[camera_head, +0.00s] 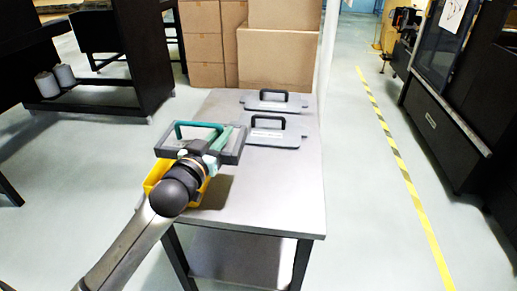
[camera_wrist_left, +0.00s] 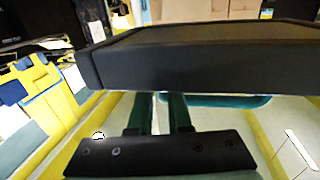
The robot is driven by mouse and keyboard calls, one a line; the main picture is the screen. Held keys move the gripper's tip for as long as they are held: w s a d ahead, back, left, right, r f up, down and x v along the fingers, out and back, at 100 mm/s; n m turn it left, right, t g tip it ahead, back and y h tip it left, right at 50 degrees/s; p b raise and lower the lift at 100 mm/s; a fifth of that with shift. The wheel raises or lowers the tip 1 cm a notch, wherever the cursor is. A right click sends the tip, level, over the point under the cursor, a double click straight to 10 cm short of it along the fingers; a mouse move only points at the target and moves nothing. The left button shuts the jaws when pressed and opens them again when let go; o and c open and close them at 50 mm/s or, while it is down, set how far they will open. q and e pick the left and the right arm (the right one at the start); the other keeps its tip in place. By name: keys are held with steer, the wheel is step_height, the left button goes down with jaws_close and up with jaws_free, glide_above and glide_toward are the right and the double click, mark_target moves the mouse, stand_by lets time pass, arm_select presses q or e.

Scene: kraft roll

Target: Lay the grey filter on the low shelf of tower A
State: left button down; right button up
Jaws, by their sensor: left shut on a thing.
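My left gripper (camera_head: 218,146) is shut on a dark-framed flat piece with a teal handle, which I take as the grey filter (camera_head: 174,152). It is held above the near left part of the grey table. In the left wrist view the filter's dark edge (camera_wrist_left: 205,58) spans the picture beyond my two green fingers (camera_wrist_left: 160,115). The contact itself is partly hidden. Two flat grey plates with black handles lie on the table, a nearer one (camera_head: 283,140) and a farther one (camera_head: 285,105). No tower can be told by a letter A. My right gripper is not in view.
The grey table (camera_head: 265,205) has bare room at its near right and a lower board (camera_head: 235,258) beneath. Cardboard boxes (camera_head: 277,60) stand behind. A black rack (camera_head: 105,95) with white spools is at left. Black machines (camera_head: 445,120) stand right, past a striped floor line (camera_head: 400,165).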

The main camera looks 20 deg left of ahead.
arm_select(q)
steer(key=d+f+b, duration=0.1)
steer(key=d+f, duration=0.2)
steer(key=d, duration=0.1)
steer(key=w+d+f+b, duration=0.1)
steer(key=d+f, duration=0.1)
steer(key=d, duration=0.2)
steer(key=d+f+b, duration=0.1)
steer(key=d+f, duration=0.2)
steer(key=d, duration=0.2)
steer(key=shift+w+f, duration=0.15)
steer(key=shift+f, duration=0.2)
steer(key=shift+d+f+b, duration=0.15)
steer(key=shift+f+b, duration=0.1)
steer(key=shift+b, duration=0.15)
steer(key=f, duration=0.1)
steer(key=f+b, duration=0.1)
steer(key=shift+d+f, duration=0.25)
steer(key=shift+f, duration=0.55)
